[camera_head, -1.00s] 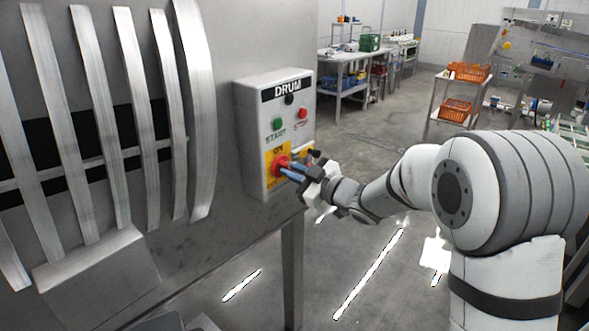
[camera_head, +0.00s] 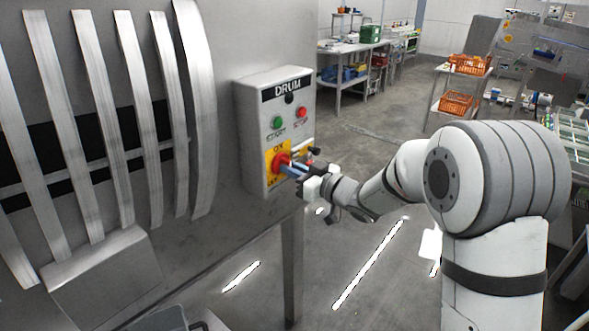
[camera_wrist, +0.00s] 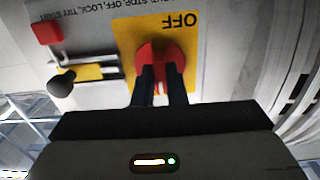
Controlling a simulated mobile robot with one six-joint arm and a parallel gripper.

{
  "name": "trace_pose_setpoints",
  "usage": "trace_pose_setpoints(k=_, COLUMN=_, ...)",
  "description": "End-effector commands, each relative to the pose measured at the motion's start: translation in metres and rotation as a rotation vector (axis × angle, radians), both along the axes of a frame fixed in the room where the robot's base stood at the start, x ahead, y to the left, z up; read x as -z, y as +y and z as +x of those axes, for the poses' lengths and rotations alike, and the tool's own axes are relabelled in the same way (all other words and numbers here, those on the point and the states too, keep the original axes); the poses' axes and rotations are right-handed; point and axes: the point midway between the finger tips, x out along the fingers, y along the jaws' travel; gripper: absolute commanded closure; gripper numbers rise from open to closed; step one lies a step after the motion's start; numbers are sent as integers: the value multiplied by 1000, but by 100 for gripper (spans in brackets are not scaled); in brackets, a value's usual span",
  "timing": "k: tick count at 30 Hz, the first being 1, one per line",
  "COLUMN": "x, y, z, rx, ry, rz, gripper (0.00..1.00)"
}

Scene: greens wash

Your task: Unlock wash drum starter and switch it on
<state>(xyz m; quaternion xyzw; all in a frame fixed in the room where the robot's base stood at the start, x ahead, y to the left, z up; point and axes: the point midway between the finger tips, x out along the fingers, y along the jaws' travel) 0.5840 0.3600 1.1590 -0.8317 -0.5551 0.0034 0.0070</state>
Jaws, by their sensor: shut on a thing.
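The grey drum starter box (camera_head: 250,120) is on the side of the metal machine, with a DRUM label, a green button (camera_head: 277,122) and a red button (camera_head: 302,112). The red rotary switch (camera_head: 281,160) sits on a yellow plate (camera_head: 271,173) low on its front. My gripper (camera_head: 292,169) is shut on the switch. In the wrist view my gripper's two dark fingers (camera_wrist: 162,72) straddle the red switch (camera_wrist: 160,50), with OFF upside down above it. Beside the plate are metal rods (camera_wrist: 92,67), with a yellow part and a black knob (camera_wrist: 61,84). The switch's exact angle is partly hidden.
Curved metal bars (camera_head: 135,110) and a sloping metal chute (camera_head: 105,275) are to the left. A machine leg (camera_head: 291,270) stands below the box. Open floor lies behind my arm, with a cart (camera_head: 440,100) of orange crates and a workbench (camera_head: 350,55) farther back.

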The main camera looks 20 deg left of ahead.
Motion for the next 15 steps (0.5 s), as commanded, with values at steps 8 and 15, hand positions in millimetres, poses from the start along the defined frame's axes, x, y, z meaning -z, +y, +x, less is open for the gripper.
trace_pose_setpoints(k=8, x=0, y=2, z=-1, rx=-4, ry=2, rz=1, gripper=100)
trace_pose_setpoints(k=15, x=0, y=1, z=-1, rx=-2, ry=1, rz=0, gripper=69)
